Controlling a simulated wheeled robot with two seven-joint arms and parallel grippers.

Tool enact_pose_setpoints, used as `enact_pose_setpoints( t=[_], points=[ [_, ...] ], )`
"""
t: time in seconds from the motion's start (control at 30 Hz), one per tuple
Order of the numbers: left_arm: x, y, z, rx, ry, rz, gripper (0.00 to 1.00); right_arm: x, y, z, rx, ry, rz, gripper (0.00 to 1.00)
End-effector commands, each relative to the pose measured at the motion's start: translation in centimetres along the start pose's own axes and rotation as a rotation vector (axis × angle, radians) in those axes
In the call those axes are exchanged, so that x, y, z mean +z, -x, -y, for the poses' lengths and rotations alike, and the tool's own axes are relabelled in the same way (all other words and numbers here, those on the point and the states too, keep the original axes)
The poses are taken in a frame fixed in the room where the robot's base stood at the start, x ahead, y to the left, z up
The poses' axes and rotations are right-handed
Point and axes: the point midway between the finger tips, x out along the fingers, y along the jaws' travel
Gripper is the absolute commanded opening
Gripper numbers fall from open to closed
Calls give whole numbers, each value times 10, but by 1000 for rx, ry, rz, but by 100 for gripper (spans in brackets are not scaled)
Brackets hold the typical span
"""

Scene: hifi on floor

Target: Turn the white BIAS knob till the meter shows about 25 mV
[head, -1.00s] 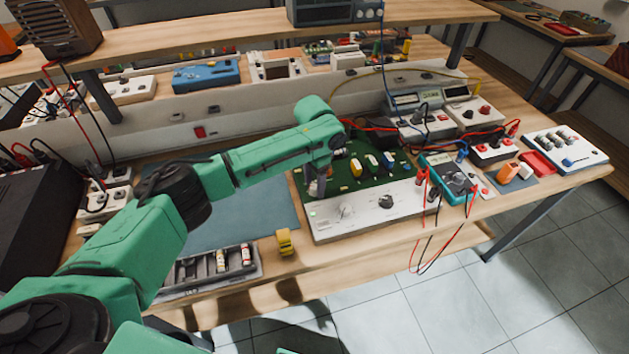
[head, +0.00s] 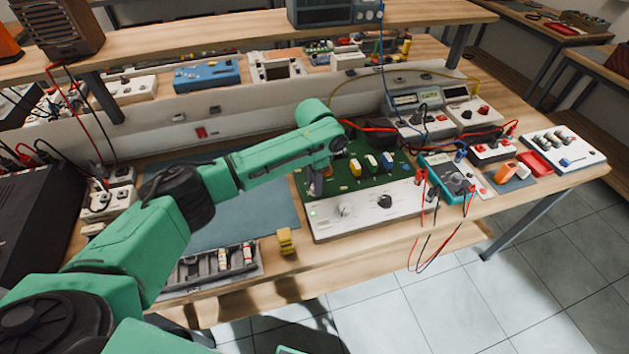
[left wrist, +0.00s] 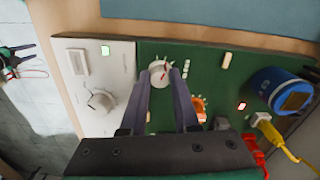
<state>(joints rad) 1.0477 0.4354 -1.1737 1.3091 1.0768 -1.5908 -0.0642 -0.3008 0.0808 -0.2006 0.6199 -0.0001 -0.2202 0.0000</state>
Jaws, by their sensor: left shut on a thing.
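A white knob (left wrist: 158,72) on the green circuit board (left wrist: 205,62) sits between the fingertips of my left gripper (left wrist: 161,78) in the left wrist view. The fingers are shut on its sides. In the head view my left gripper (head: 316,186) reaches down at the left side of the green board (head: 350,170), and its fingers hide the gripped knob. No BIAS label is legible. A teal multimeter (head: 449,176) stands right of the board with red and black leads; its reading is too small to tell.
A blue cylinder (left wrist: 283,92) and an orange part (left wrist: 198,108) stand close to the fingers. A yellow item (head: 286,241) and grey tray (head: 200,270) lie to the left.

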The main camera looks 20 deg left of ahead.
Motion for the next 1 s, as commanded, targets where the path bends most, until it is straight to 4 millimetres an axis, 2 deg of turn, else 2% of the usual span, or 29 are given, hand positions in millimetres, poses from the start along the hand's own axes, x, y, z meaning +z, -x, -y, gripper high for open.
enact_pose_setpoints(
  t=[0.4, 1.0],
  points=[
    [-1, 4, 0, 1, -356, -3, 0, -3, 27, 0, 0, -1, -2, 50],
    [-2, 3, 0, -3, -925, -5, 0, -5, 42, -1, 0, -1, -2, 50]
  ],
)
